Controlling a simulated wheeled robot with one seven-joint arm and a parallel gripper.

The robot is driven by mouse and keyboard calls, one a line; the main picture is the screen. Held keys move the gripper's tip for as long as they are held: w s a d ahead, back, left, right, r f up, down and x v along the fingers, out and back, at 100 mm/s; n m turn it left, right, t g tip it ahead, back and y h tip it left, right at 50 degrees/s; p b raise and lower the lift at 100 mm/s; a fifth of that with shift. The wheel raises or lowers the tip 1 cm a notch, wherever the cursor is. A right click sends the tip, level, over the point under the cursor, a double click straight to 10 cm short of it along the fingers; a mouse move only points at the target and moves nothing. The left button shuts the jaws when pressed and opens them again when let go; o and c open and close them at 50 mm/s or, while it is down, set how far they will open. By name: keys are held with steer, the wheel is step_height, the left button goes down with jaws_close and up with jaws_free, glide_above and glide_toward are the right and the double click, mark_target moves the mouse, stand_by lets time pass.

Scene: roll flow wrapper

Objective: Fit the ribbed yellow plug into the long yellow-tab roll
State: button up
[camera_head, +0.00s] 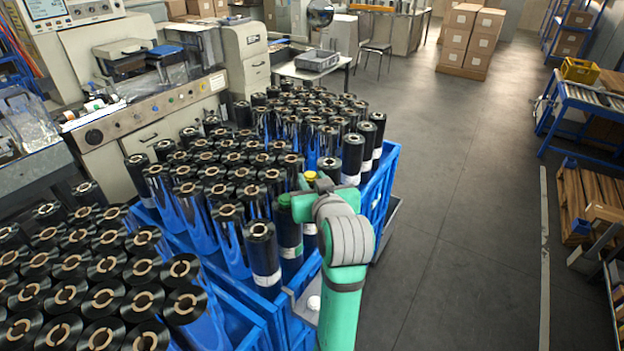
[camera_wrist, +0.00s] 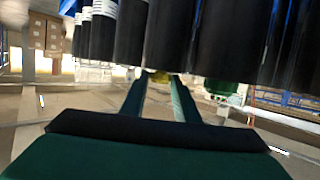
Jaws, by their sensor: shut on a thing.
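The yellow plug (camera_head: 311,175) shows as a small yellow cap at the left side of my gripper (camera_head: 314,182). In the wrist view, my gripper (camera_wrist: 157,92) has its two fingers closed on the yellow plug (camera_wrist: 159,77), against the end of a dark roll (camera_wrist: 178,35). In the head view a dark roll (camera_head: 310,242) with a pale band stands directly below the plug. My arm covers part of it. I cannot tell whether the plug is inside the roll's core or just above it, and its ribs are hidden.
A green plug (camera_head: 285,201) sits on the neighbouring roll to the left; it also shows in the wrist view (camera_wrist: 221,87). Black and blue rolls (camera_head: 262,252) crowd close by in blue crates (camera_head: 384,190). Open floor (camera_head: 450,200) lies to the right.

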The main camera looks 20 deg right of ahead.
steer(key=shift+f, duration=0.3)
steer(key=o, duration=0.8)
steer(key=shift+f, duration=0.1)
